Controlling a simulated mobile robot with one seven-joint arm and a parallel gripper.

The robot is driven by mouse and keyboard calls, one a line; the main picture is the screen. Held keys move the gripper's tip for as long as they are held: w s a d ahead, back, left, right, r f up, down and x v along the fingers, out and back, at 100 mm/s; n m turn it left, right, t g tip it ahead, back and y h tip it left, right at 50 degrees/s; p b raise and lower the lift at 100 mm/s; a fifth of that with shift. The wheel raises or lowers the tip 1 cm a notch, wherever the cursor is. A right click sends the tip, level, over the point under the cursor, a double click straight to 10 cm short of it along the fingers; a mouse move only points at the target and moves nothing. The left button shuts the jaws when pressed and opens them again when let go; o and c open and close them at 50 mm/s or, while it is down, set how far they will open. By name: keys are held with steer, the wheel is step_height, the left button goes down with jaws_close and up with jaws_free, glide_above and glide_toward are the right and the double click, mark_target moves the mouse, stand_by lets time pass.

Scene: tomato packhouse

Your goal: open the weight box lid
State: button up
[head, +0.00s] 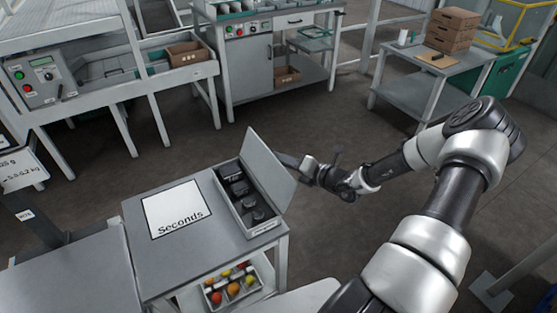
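The weight box (247,227) is a grey box on the right side of the small grey table. Its lid (268,172) stands raised along the box's right edge, leaning slightly outward. Several dark weights (238,188) show inside the open box. My gripper (288,159) is just beyond the lid, on its outer side near the upper edge. I cannot tell whether it touches the lid or whether its fingers are apart.
A white sheet marked "Seconds" (174,208) lies on the small table (145,262). A tray of red and yellow tomatoes (231,286) sits on the shelf below. A grey workbench (254,82) stands behind, with bare floor between. A side table (410,92) holds brown boxes.

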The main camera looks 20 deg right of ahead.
steer(key=shift+w+a+f, duration=0.15)
steer(key=shift+w+a, duration=0.2)
steer(key=shift+w, duration=0.2)
jaws_close()
stand_by(1.1)
